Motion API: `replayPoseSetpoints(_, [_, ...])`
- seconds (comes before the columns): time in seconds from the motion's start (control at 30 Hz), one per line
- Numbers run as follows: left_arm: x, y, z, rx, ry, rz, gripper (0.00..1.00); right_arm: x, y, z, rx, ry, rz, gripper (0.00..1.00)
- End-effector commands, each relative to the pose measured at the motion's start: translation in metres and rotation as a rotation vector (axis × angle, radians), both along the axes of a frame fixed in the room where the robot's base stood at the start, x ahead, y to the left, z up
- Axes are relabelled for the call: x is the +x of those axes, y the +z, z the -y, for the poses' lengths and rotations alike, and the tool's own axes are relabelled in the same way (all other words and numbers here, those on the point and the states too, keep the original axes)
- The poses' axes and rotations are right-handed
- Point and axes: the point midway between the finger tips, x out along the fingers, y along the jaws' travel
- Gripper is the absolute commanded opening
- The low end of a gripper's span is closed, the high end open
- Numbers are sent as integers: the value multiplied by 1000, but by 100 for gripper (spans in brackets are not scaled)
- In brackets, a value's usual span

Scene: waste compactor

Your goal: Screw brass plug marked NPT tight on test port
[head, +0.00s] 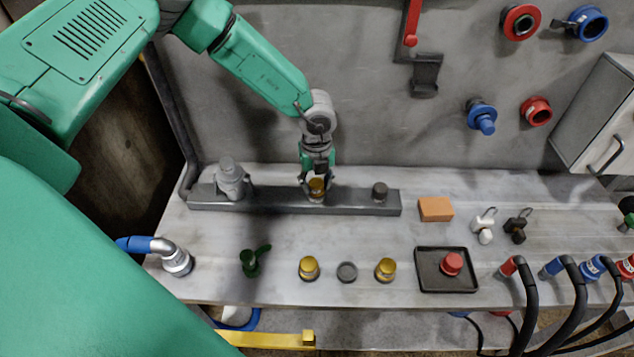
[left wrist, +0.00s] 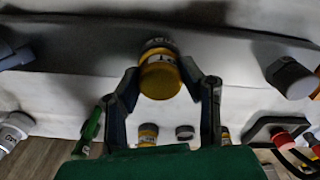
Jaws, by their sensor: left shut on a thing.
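A brass plug (head: 317,190) sits upright at the middle port of the grey metal bar (head: 270,203). In the left wrist view the same yellow plug (left wrist: 160,78) sits on a dark grey collar, with dark marking too blurred to read. My left gripper (head: 317,182) comes down over it from above, shut on it with one finger on each side. I cannot tell how far the plug is threaded on. My right gripper is out of view.
A grey fitting (head: 230,180) and a dark cap (head: 380,192) stand on the bar's ends. A green-handled valve (head: 252,262), an orange block (head: 435,209) and a black tray (head: 430,280) with a red knob (head: 452,264) are on the bench. Hoses crowd the right.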

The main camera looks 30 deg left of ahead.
Motion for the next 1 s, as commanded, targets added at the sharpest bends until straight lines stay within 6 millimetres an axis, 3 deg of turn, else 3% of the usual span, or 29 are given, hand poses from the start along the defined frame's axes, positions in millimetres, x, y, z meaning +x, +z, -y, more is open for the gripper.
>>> replayPoseSetpoints(0.4, [0,0,0,-2,-434,1,0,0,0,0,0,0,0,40])
replayPoseSetpoints(0.77, [0,0,0,-2,-482,1,0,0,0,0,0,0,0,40])
replayPoseSetpoints(1.0, [0,-1,0,-2,-795,1,0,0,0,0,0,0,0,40])
